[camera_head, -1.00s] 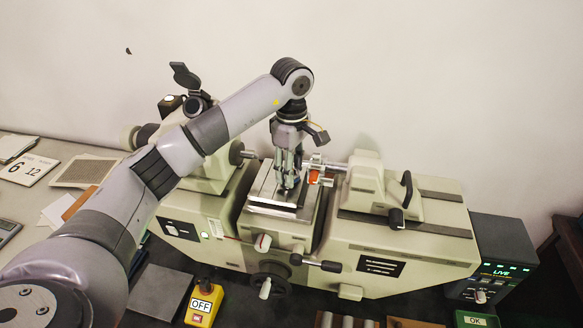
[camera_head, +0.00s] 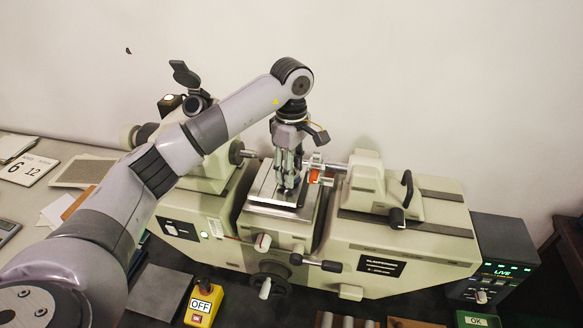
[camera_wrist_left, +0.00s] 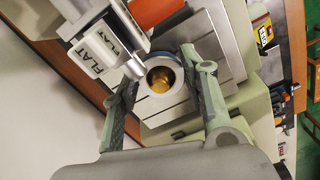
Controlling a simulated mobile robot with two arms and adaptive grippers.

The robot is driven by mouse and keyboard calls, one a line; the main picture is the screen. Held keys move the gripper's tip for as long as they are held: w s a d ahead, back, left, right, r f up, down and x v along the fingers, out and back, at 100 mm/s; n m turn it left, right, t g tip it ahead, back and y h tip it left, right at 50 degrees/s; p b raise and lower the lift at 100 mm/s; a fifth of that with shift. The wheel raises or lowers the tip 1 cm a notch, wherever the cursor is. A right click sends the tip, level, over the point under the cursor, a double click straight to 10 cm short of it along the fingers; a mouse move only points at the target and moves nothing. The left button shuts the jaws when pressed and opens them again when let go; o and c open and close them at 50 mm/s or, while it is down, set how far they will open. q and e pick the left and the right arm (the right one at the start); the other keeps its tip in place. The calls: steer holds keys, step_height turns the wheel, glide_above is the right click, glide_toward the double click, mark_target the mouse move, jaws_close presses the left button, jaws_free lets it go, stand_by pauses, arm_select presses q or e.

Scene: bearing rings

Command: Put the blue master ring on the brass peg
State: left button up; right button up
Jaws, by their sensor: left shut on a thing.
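My left gripper (camera_head: 287,186) points down over the metal stage plate (camera_head: 262,208) in the middle of the bench machine. In the left wrist view, my left gripper (camera_wrist_left: 163,92) is shut on a pale metal ring (camera_wrist_left: 179,92) with a bluish edge at its top. Brass (camera_wrist_left: 161,77) shows inside the ring's bore, so the brass peg lies in line with it. I cannot tell how far the ring is around the peg or whether it sits on the plate. In the head view the fingers hide most of the ring. My right gripper is out of view.
An orange-marked probe (camera_head: 314,176) stands close to the right of the fingers. The tailstock block (camera_head: 366,180) is beyond it. A white "FLAT" part (camera_wrist_left: 92,65) is close to the left finger in the left wrist view. A yellow "OFF" box (camera_head: 202,305) stands in front.

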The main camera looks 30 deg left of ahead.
arm_select(q)
steer(key=shift+f, duration=0.15)
steer(key=o, duration=1.3)
steer(key=shift+o, duration=0.2)
steer(key=shift+r+p, duration=0.9)
steer(key=shift+r, duration=0.75)
step_height(320, 180, up, 2)
steer(key=shift+r+p, duration=0.1)
steer(key=shift+p, duration=0.3)
steer(key=shift+r, duration=1.5)
steer(key=shift+s+f, duration=0.1)
